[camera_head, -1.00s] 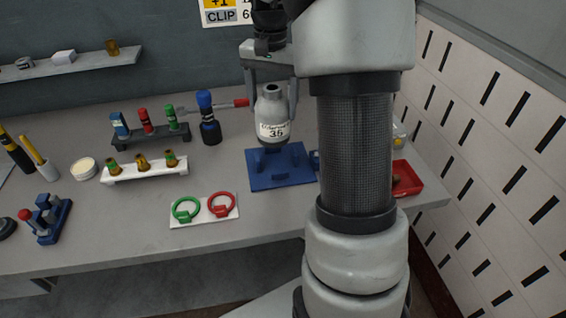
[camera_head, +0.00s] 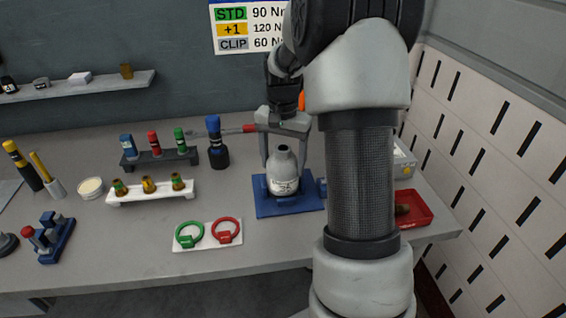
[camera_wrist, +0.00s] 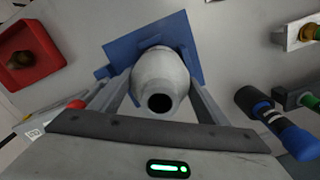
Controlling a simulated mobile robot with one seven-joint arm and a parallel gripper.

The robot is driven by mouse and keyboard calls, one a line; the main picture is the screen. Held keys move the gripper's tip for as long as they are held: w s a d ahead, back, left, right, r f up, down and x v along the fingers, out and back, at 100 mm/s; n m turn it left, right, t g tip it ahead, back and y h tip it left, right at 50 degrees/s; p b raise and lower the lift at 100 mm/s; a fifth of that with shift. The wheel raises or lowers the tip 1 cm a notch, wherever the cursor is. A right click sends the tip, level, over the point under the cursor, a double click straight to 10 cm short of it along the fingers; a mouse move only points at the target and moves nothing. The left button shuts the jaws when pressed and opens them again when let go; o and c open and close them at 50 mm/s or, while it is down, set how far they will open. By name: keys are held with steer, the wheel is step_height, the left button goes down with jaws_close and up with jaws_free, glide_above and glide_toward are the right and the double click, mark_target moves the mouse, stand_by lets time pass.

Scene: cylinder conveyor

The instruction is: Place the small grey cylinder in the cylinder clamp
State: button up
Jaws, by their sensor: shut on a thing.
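The small grey cylinder (camera_head: 284,174) is a bottle-shaped can with a narrow open neck and a printed label. It stands upright over the blue cylinder clamp (camera_head: 280,207), with its base down at the clamp. The cylinder's lower end is partly hidden, so I cannot tell if it is fully seated. My gripper (camera_head: 286,160) is shut on the cylinder, with one finger on each side. In the wrist view the cylinder (camera_wrist: 162,78) sits between the fingers, its dark mouth facing the camera, and the blue clamp (camera_wrist: 128,48) lies beyond it.
A red tray (camera_head: 416,212) is right of the clamp, partly behind my arm. Green and red rings on a white plate (camera_head: 207,239) lie in front left. Racks (camera_head: 150,193) and a blue-topped dark bottle (camera_head: 217,150) stand to the left. The bench front is clear.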

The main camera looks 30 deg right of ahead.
stand_by(0.3)
steer(key=o, duration=1.9)
steer(key=shift+f, duration=0.2)
steer(key=shift+r, duration=0.15)
